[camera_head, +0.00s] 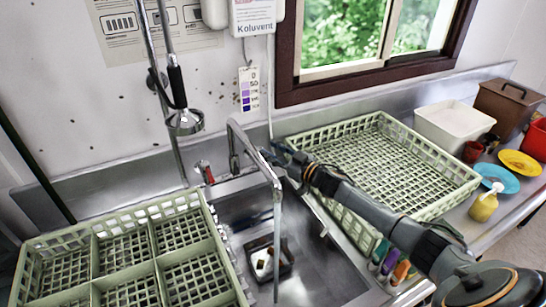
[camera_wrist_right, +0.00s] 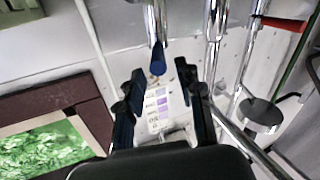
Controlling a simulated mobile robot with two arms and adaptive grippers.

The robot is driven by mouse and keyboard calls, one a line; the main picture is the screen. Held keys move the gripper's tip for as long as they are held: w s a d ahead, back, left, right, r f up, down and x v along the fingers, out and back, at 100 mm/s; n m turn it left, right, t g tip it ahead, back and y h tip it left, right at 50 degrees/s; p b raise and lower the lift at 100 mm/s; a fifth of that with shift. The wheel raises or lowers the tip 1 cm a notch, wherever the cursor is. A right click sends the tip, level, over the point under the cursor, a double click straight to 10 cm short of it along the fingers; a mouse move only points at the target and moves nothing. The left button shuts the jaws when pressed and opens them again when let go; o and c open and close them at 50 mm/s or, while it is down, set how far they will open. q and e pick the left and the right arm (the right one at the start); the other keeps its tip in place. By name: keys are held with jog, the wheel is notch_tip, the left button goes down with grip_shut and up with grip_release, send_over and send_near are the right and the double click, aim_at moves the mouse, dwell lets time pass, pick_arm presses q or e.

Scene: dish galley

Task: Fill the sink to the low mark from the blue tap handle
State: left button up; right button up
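My right gripper (camera_head: 283,157) is at the back edge of the sink (camera_head: 325,268), just right of the tap (camera_head: 236,150). In the right wrist view, my right gripper (camera_wrist_right: 160,72) is open, its fingers on either side of the blue tap handle (camera_wrist_right: 158,60), with gaps visible on both sides. The blue handle is not clear in the head view. The red tap handle (camera_head: 207,172) stands left of the tap and also shows in the right wrist view (camera_wrist_right: 285,23). I cannot make out a low mark or the water level. My left gripper is not in view.
A divided green rack (camera_head: 92,222) stands left of the sink, another green rack (camera_head: 385,120) right of it. A small dark tray (camera_head: 288,268) lies in the sink. A spray head (camera_head: 185,122) hangs at the back left. Bottles (camera_head: 400,272) stand at front right.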

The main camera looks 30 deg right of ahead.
notch_tip(320, 180, up, 8)
jog(key=shift+f, duration=0.1)
